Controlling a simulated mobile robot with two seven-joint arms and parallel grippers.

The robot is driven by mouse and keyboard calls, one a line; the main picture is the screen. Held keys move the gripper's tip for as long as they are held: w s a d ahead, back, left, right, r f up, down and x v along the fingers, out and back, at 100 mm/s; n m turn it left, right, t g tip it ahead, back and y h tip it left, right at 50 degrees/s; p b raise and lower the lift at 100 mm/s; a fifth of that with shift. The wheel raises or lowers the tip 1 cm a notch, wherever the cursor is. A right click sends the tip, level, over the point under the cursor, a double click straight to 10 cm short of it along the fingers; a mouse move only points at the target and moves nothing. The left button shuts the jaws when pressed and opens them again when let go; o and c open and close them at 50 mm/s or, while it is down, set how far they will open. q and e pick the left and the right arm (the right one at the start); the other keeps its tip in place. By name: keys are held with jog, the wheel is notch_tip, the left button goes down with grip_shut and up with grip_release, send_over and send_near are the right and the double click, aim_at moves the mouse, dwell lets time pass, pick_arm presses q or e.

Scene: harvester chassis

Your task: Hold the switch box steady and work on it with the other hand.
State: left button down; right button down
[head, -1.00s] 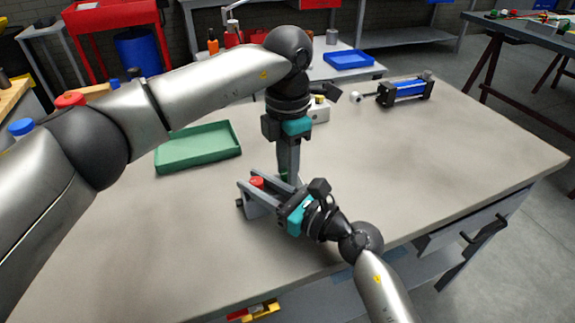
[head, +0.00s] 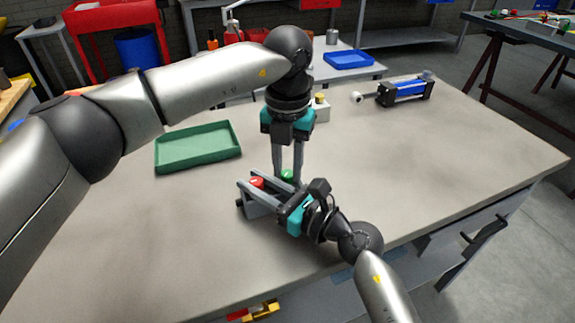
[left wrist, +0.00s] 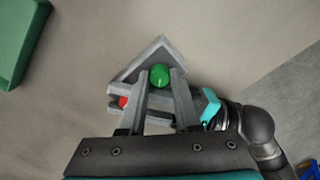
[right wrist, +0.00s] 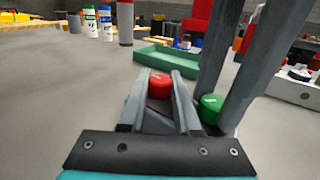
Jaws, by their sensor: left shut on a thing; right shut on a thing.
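The grey switch box (head: 258,207) sits on the table near its front edge. It has a red button (head: 257,182) and a green button (head: 287,176) on top. My right gripper (head: 262,178) is shut on the box, its fingers on either side of the red button, as the right wrist view also shows (right wrist: 159,84). My left gripper (head: 288,170) points down from above and is shut on the green button, which shows between its fingertips in the left wrist view (left wrist: 160,76). The box's lower part is partly hidden by the right fingers.
A green tray (head: 198,157) lies to the left on the table. A small white box with a yellow top (head: 320,107) stands behind my left gripper. A blue cylinder (head: 405,91) lies at the back right. The table's right side is clear.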

aim_at(289, 173)
pick_arm(q)
jog(key=shift+n, duration=1.6)
jog(key=c, duration=0.6)
grip_release()
jog(key=shift+a, duration=0.1)
jog(key=shift+r, duration=0.1)
jog(key=shift+d+r, duration=0.2)
jog(key=shift+r, duration=3.8)
